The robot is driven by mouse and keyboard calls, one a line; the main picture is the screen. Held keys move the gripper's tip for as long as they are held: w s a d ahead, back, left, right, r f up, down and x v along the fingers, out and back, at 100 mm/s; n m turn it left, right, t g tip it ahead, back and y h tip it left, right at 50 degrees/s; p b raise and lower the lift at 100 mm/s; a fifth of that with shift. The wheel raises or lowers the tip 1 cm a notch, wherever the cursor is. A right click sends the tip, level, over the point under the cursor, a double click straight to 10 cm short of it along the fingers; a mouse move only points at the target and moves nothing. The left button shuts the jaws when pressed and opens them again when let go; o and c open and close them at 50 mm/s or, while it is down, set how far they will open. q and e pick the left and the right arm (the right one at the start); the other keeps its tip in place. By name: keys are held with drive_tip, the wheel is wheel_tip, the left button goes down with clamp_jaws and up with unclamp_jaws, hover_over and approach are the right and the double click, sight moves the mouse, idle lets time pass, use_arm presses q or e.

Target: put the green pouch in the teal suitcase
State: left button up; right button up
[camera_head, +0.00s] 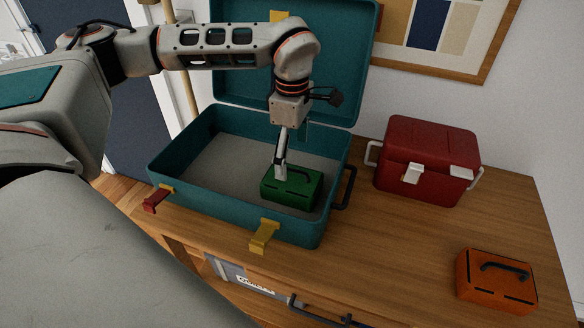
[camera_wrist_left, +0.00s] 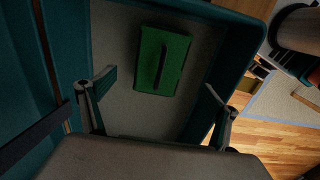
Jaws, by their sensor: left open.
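The teal suitcase (camera_head: 165,173) stands open on the wooden desk, its lid raised at the back. The green pouch (camera_head: 292,190), with a dark handle on top, is inside the suitcase near its front right corner. My left gripper (camera_head: 282,176) reaches down into the suitcase over the pouch. In the left wrist view the gripper (camera_wrist_left: 155,90) is open, its fingers spread apart. The pouch (camera_wrist_left: 151,62) shows there on the grey suitcase floor, ahead of the fingers and not clasped. My right gripper is not in view.
A red cooler box (camera_head: 425,150) with white latches stands right of the suitcase. An orange pouch (camera_head: 497,279) with a dark handle lies at the desk's front right. Bare desk (camera_head: 400,240) lies between them. A framed picture hangs on the wall behind.

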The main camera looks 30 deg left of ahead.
use_arm(q)
drive_tip(key=shift+r, duration=1.8)
drive_tip(key=shift+s, duration=0.1)
